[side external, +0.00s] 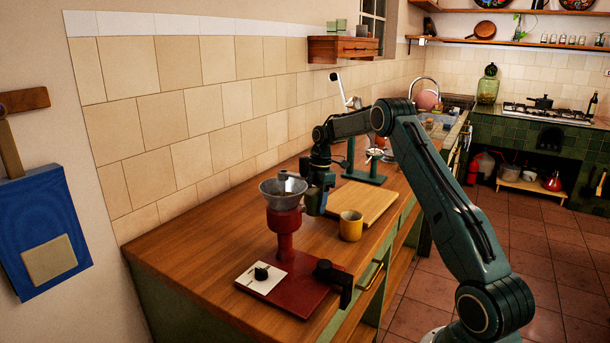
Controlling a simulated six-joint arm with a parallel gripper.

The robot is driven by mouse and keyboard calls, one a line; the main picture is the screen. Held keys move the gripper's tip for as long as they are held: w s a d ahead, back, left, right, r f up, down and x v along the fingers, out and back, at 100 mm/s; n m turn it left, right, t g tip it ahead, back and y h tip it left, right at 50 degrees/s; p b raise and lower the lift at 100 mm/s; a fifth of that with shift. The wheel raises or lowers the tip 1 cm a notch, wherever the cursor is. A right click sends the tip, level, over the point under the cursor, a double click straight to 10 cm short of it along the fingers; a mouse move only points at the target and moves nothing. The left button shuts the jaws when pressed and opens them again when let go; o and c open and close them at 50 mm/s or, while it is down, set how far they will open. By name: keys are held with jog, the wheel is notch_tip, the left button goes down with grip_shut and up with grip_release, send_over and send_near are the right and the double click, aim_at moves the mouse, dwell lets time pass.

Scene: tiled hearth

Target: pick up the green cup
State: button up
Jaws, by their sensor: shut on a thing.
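My gripper (318,184) is low over the wooden counter, just behind and to the right of the grey funnel of the red grinder. It is shut on a dark blue-green, cup-like thing (315,204). The jaws and arm hide part of that thing, and I cannot tell for sure that it is the green cup. I cannot tell whether its bottom touches the counter. No other cup on the counter looks green. A yellow cup (351,227) stands upright to the right of my gripper.
The red grinder (285,235) with its grey funnel (283,200) stands in front on a red base. A wooden board (372,198) lies behind the yellow cup. A teal stand (365,175) is farther back. The counter (190,245) is clear at the left.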

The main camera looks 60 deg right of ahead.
jog(key=shift+r, duration=3.15)
jog(key=w+a+r+m, duration=0.3)
jog(key=a, duration=0.6)
jog(key=w+a+r+m, duration=0.2)
jog(key=w+a+r, duration=0.1)
jog(key=a, duration=0.7)
jog(key=w+a+r+m, duration=0.3)
jog(key=a, duration=0.6)
jog(key=s+a+f+m+h, duration=0.1)
jog(key=s+a+f+m, duration=0.2)
jog(key=s+a+f, duration=0.35)
jog(key=shift+s+d+f+m+t+h, duration=0.15)
jog(key=shift+s+d+f+m, duration=0.25)
jog(key=shift+s+f, duration=0.8)
jog(key=shift+s+d+f+m+t+h, duration=0.15)
jog(key=shift+s+d+f+m, duration=0.35)
jog(key=shift+s, duration=1.25)
jog(key=shift+s+d+f+m+t, duration=0.25)
jog(key=shift+s+f, duration=0.75)
jog(key=shift+s, duration=0.5)
jog(key=shift+w, duration=0.1)
